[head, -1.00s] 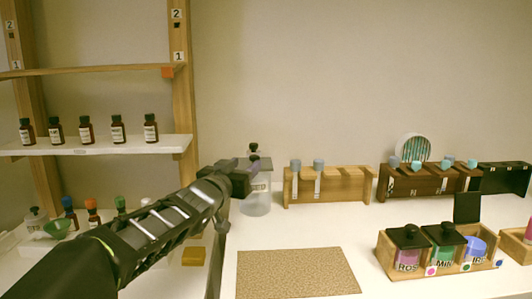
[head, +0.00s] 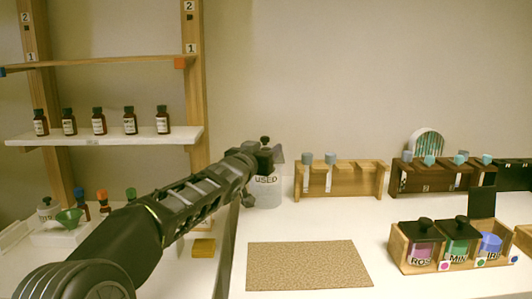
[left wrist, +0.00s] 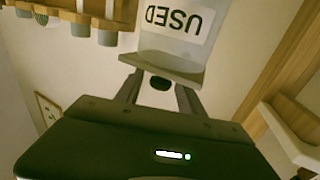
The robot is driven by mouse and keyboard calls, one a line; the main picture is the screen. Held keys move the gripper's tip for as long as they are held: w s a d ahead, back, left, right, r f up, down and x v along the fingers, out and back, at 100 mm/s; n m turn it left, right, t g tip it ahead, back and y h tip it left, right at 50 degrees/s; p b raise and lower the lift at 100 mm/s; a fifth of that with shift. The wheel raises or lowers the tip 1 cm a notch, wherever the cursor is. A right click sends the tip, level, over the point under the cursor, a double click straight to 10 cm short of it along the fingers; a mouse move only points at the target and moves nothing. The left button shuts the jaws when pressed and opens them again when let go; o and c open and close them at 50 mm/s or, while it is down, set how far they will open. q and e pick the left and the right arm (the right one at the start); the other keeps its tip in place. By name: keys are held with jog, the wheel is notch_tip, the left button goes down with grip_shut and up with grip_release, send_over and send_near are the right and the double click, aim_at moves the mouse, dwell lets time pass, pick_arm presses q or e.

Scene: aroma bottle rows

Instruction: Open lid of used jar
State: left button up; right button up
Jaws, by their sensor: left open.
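The used jar (head: 268,192) is a clear, pale jar with a white USED label, standing on the white counter at the back, left of the wooden racks. In the left wrist view the jar (left wrist: 178,48) appears upside down. Its flat grey lid (left wrist: 160,68) and dark knob (left wrist: 160,83) show there. My left gripper (left wrist: 160,94) is open, one finger on each side of the knob; I cannot tell whether they touch it. In the head view my left gripper (head: 264,158) hides much of the lid. My right gripper is not in view.
A light wooden rack (head: 340,180) stands just right of the jar. A dark rack (head: 436,178) is farther right. A wooden tray (head: 455,258) with labelled jars stands at the front right. A shelf (head: 105,136) with brown bottles is left. A tan mat (head: 308,266) lies bare in front.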

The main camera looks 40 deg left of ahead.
pick_arm(q)
jog(key=shift+w, duration=0.2)
jog(key=shift+c, duration=0.4)
grip_shut()
dwell(0.9)
